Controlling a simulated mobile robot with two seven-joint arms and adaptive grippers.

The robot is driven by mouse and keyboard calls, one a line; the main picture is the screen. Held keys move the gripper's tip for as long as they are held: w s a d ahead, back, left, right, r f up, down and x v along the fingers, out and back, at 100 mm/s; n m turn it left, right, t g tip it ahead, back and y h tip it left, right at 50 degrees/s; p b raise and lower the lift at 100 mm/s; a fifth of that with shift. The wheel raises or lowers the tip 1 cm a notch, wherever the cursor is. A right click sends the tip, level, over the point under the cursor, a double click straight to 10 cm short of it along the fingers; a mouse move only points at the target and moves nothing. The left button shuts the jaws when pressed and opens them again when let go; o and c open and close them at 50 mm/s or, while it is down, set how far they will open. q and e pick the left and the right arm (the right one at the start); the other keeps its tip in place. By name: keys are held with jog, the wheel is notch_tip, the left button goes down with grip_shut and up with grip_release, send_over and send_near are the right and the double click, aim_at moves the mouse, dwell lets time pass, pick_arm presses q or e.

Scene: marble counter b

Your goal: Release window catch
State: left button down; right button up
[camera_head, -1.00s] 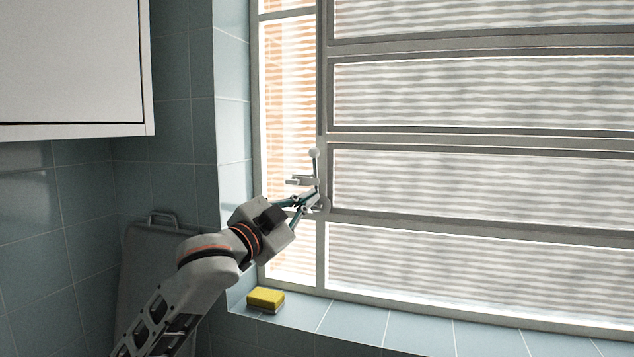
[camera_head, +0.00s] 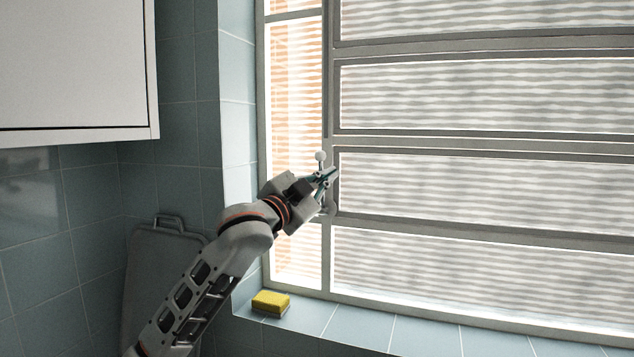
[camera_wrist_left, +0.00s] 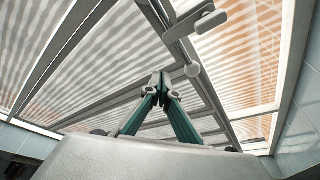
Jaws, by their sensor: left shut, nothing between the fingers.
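My right gripper is not in view.
A yellow sponge (camera_head: 271,302) lies on the tiled sill (camera_head: 350,323) below. A grey board (camera_head: 160,275) leans in the corner behind my arm. A white wall cupboard (camera_head: 75,65) hangs at the upper left. The sill right of the sponge is clear.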

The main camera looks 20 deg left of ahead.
pick_arm(q)
jog(key=w, duration=0.1)
jog(key=w+a+f, duration=0.2)
jog(key=shift+w+p, duration=0.1)
jog(key=shift+p, duration=0.25)
jog(key=shift+d, duration=0.15)
dwell(0.4)
